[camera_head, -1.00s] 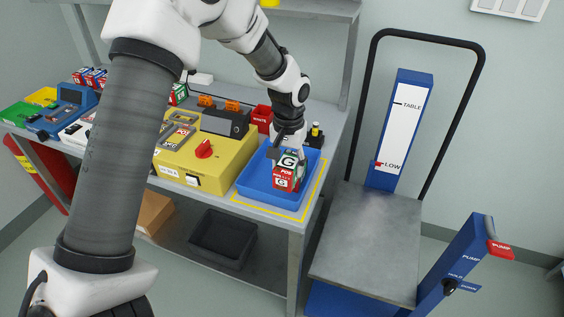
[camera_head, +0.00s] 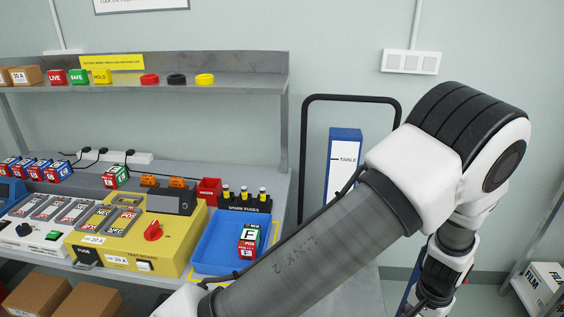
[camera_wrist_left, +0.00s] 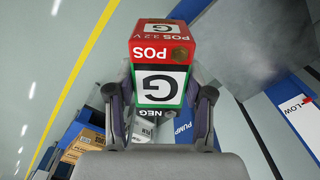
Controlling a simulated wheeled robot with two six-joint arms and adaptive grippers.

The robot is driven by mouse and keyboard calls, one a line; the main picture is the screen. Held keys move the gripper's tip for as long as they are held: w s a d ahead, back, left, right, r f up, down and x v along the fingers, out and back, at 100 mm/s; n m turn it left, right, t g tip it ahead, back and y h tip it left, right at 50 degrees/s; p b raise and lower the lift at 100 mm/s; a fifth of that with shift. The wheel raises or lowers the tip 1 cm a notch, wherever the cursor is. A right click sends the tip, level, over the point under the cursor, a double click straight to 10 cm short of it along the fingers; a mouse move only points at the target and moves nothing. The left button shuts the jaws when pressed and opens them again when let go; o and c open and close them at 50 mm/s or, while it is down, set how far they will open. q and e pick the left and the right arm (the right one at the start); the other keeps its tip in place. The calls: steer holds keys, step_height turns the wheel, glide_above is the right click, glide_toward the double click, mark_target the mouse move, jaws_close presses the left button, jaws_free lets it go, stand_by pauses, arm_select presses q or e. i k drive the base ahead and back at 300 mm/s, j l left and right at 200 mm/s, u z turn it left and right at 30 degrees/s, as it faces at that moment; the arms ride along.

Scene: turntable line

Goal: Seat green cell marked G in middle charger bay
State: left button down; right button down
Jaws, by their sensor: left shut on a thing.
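The red POS end points away from the palm. In the head view my left arm crosses to the right; its gripper and the cell are out of sight. The white charger (camera_head: 20,232) stands on the bench at left with three bays side by side; the middle bay (camera_head: 48,208) is partly visible. My right gripper is not in view.
A blue tray (camera_head: 207,262) holds a cell marked F (camera_head: 249,238). A yellow test board (camera_head: 185,235) stands between tray and charger. Several cells (camera_head: 35,170) line the back left. A shelf (camera_head: 150,68) overhangs the bench. A lift cart (camera_head: 344,155) stands right.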

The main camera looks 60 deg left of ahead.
mark_target(45, 213)
steer(key=k+j+z, duration=0.2)
steer(key=z, duration=0.25)
steer(key=k+j+z, duration=0.1)
steer(key=k+z, duration=0.15)
steer(key=z, duration=0.2)
steer(key=k+u, duration=0.25)
steer(key=u, duration=0.25)
steer(key=k+j+u, duration=0.1)
steer(key=k+u, duration=0.2)
steer(key=u, duration=0.2)
steer(key=k+j+u, duration=0.15)
steer(key=u, duration=0.3)
steer(key=k+j, duration=0.05)
steer(key=k, duration=0.05)
